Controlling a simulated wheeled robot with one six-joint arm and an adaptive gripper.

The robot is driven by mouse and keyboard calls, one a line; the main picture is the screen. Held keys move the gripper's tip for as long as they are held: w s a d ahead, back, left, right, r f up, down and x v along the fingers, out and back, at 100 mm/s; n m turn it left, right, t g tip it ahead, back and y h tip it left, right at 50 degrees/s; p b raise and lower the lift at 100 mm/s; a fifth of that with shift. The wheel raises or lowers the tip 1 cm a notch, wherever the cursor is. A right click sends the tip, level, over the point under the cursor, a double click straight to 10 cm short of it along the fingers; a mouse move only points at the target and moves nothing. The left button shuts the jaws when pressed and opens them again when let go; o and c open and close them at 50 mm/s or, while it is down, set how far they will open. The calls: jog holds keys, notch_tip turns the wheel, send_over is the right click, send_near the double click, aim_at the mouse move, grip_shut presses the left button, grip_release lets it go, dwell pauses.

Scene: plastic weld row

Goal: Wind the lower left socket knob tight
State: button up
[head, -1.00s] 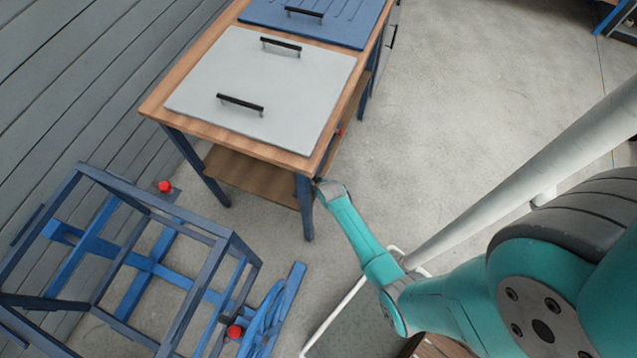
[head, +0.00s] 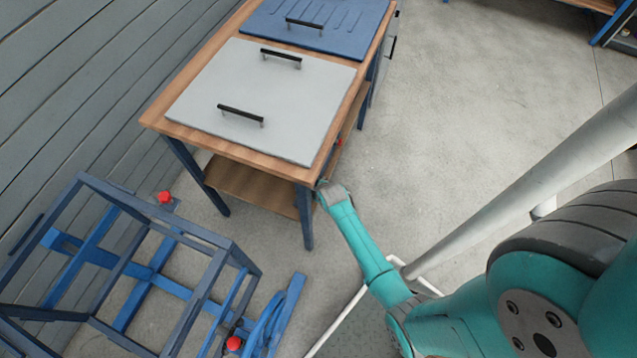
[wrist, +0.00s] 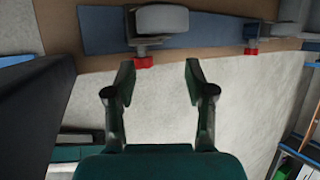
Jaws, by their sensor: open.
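In the wrist view a red knob (wrist: 144,62) sits under a grey socket block on a blue strip. It is just beyond my gripper (wrist: 160,76), nearer the left finger, and appears apart from both fingers. A second red knob (wrist: 251,52) sits further right on the same strip. My gripper is open, with nothing between its fingers. In the head view a small red spot (head: 340,141) shows on the table's right side. My arm ends at the table's near right corner, where its fingers are hidden. I cannot tell which knob is the lower left one.
The wooden table (head: 153,124) carries a grey panel (head: 285,95) and a blue panel (head: 335,30), both with black handles. A blue metal frame (head: 150,270) stands at lower left, with red knobs (head: 165,197) (head: 234,343) by it.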

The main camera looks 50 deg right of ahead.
notch_tip(320, 180, up, 4)
jog(key=shift+r, duration=0.25)
jog(key=f+y, duration=0.1)
jog(key=f, duration=0.2)
jog(key=f+m+g+y, duration=0.1)
jog(key=f+y, duration=0.1)
jog(key=f, duration=0.1)
jog(key=f+g+y, duration=0.1)
jog(key=f+y, duration=0.1)
jog(key=f, duration=0.1)
jog(key=shift+w+d+f, duration=0.15)
jog(key=shift+d+f, duration=0.25)
dwell(0.6)
grip_shut()
